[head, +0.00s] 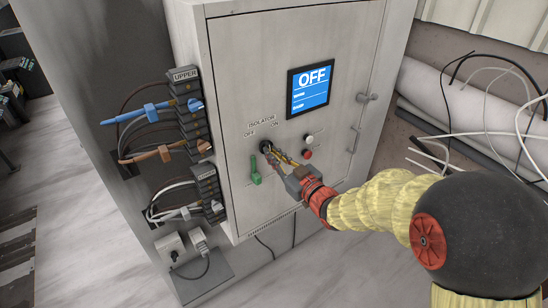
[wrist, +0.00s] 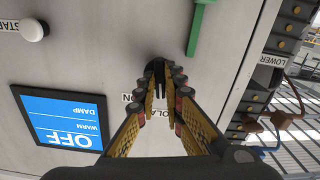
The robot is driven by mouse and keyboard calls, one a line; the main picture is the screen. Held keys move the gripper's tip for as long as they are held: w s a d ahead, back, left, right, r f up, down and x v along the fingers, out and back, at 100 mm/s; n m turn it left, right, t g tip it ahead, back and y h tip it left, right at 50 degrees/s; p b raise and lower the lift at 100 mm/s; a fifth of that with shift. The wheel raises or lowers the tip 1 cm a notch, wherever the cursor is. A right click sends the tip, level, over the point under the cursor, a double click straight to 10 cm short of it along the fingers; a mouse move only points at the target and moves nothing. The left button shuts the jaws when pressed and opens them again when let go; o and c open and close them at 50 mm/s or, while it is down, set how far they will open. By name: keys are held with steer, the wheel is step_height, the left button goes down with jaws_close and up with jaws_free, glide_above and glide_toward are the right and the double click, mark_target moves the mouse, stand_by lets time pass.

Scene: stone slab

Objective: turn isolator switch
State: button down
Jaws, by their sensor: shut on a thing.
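The isolator switch (head: 264,146) is a small black knob on the front of a grey cabinet (head: 235,80), under the label ISOLATOR with OFF at left and ON at right. My gripper (head: 270,151) reaches it from the lower right and is shut on it. In the wrist view the fingertips (wrist: 162,80) close around the black knob (wrist: 156,66). The fingers hide most of the knob, so I cannot tell which way it points. The cabinet's blue screen (head: 310,87) reads OFF; it also shows upside down in the wrist view (wrist: 62,118).
A green handle (head: 255,172) hangs just left of the switch. A white button (head: 308,139) and a red button (head: 308,154) sit to its right. Terminal blocks (head: 188,105) with coloured wires line the cabinet's left side. Loose cables (head: 490,90) hang at right.

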steer(key=m+p, duration=0.1)
steer(key=m, duration=0.9)
stand_by(0.5)
steer(key=c, duration=1.9)
jaws_free()
steer(key=shift+s, duration=0.1)
steer(key=v, duration=1.2)
